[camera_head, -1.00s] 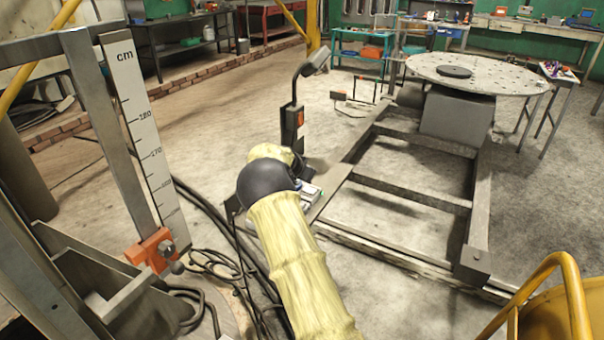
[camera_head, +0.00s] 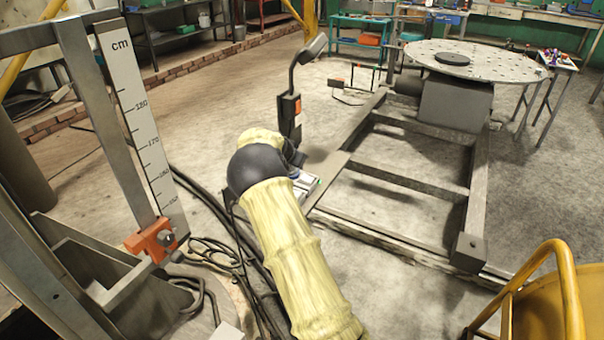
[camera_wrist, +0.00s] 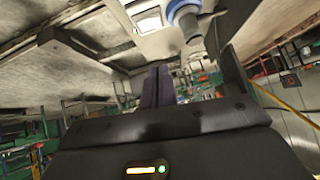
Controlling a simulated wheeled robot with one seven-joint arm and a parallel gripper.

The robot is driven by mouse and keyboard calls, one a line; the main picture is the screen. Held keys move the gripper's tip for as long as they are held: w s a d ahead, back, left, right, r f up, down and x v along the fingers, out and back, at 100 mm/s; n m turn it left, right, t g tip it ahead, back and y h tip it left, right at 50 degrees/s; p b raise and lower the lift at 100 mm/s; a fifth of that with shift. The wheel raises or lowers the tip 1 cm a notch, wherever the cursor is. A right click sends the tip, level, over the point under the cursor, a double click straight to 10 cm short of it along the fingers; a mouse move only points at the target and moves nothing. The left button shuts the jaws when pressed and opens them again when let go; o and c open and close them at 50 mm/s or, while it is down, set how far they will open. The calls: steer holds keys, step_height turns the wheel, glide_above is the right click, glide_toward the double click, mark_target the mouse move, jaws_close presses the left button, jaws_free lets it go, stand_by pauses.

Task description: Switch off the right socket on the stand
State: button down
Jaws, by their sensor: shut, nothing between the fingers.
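In the wrist view, my gripper (camera_wrist: 157,70) shows as two dark fingers closed together with nothing between them. Just beyond the fingertips, at the top, is a pale panel with a bright, framed socket or switch face (camera_wrist: 149,23). A round grey-blue plug or knob (camera_wrist: 184,14) sticks out right of it. I cannot tell whether the fingers touch the panel. My arm hides my fingers and most of the stand there.
A dark post with an orange patch and bent lamp head (camera_head: 290,108) stands just behind my wrist. A steel floor frame (camera_head: 415,178) with a round perforated table (camera_head: 500,62) lies to the right. Cables (camera_head: 225,255) run at lower left. A yellow railing (camera_head: 565,275) is at lower right.

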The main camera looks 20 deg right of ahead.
glide_above(305, 176)
steer(key=s+a, duration=0.2)
steer(key=f, duration=0.7)
steer(key=shift+s+d, duration=0.15)
steer(key=shift+s, duration=0.05)
steer(key=f, duration=0.3)
steer(key=shift+w+f+b, duration=0.15)
steer(key=shift+w+b, duration=0.1)
steer(key=shift+b, duration=0.05)
steer(key=shift+f, duration=0.35)
steer(key=shift+w+f+b, duration=0.1)
steer(key=shift+f+b, duration=0.3)
steer(key=shift+b, duration=0.25)
steer(key=shift+r, duration=0.2)
